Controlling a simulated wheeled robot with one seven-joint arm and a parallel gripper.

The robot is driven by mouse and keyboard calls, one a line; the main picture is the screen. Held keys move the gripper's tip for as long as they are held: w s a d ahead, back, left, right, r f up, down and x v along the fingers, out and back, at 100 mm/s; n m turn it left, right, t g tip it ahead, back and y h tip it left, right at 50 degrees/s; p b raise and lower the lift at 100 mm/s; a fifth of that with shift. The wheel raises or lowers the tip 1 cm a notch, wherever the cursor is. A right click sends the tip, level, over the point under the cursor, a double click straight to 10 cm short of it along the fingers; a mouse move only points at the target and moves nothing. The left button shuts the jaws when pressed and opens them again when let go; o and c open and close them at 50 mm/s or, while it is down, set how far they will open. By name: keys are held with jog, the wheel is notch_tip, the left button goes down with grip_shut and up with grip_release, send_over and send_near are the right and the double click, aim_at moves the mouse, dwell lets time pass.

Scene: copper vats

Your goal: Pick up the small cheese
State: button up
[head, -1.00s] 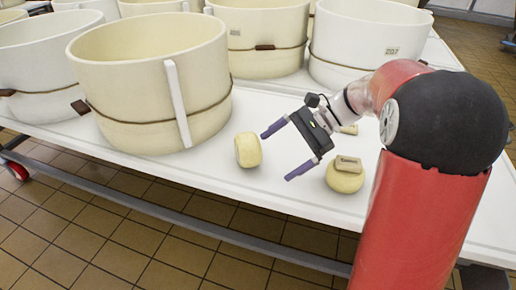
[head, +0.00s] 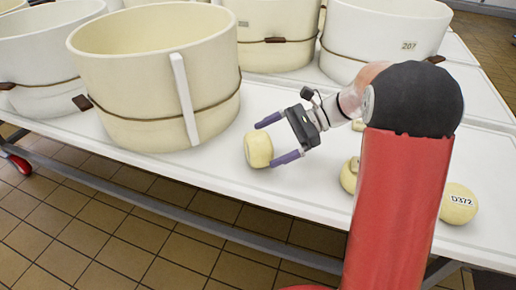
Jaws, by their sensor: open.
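A small pale-yellow round cheese (head: 257,150) stands on its edge on the white table, right of the large cream vat. My gripper (head: 266,143) is open, its two purple fingers pointing left toward this cheese. The fingertips are at the cheese's right side, one beyond it and one at its near right. I cannot tell whether they touch it. Other cheeses are a partly hidden one (head: 348,177) behind my arm and one labelled D372 (head: 459,204) at the right. The frames do not settle which one is the smallest.
The white table (head: 215,168) has bare surface in front of the cheese, down to its near edge. The large cream vat (head: 140,100) stands close on the left. More vats, one marked 207 (head: 385,45), line the back. Tiled floor lies below.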

aim_at(259, 146)
jog(key=x, duration=0.3)
jog(key=shift+s+a+f, duration=0.1)
jog(key=shift+a+f, duration=0.05)
jog(key=shift+a, duration=0.15)
jog(key=c, duration=1.3)
jog(key=shift+r, duration=0.2)
notch_tip(259, 146, up, 20)
jog(key=p, duration=0.3)
jog(key=shift+f, duration=0.1)
